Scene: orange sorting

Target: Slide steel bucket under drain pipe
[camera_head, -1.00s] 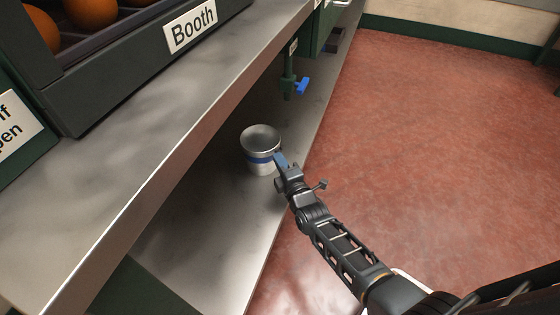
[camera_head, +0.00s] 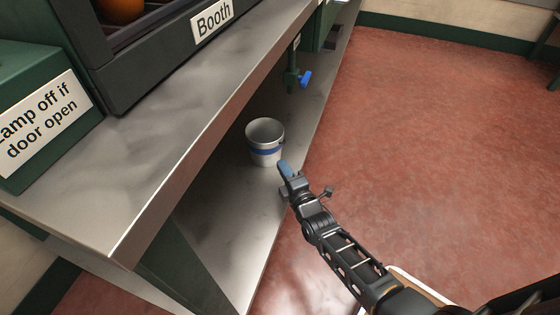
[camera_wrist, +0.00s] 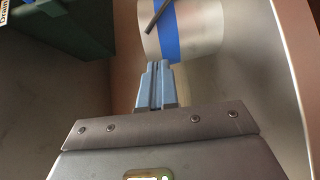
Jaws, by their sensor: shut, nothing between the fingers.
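The steel bucket (camera_head: 265,152), pale with a blue band, stands upright on the lower steel shelf under the bench. The green drain pipe (camera_head: 291,76) with a blue valve handle (camera_head: 305,78) hangs beyond it, a little to the right in the head view. The bucket is on the near side of the pipe, apart from it. My gripper (camera_head: 284,167) is shut and empty at the bucket's lower right side. In the wrist view the bucket (camera_wrist: 204,28) is just ahead of my shut fingertips (camera_wrist: 157,66); I cannot tell whether they touch it.
The lower shelf (camera_head: 235,215) has clear room around the bucket. The bench top (camera_head: 150,150) overhangs it on the left, with a green support (camera_head: 180,262) at the near end. Open red floor (camera_head: 430,130) lies to the right. A "Drain" label (camera_wrist: 4,12) shows at the wrist view's corner.

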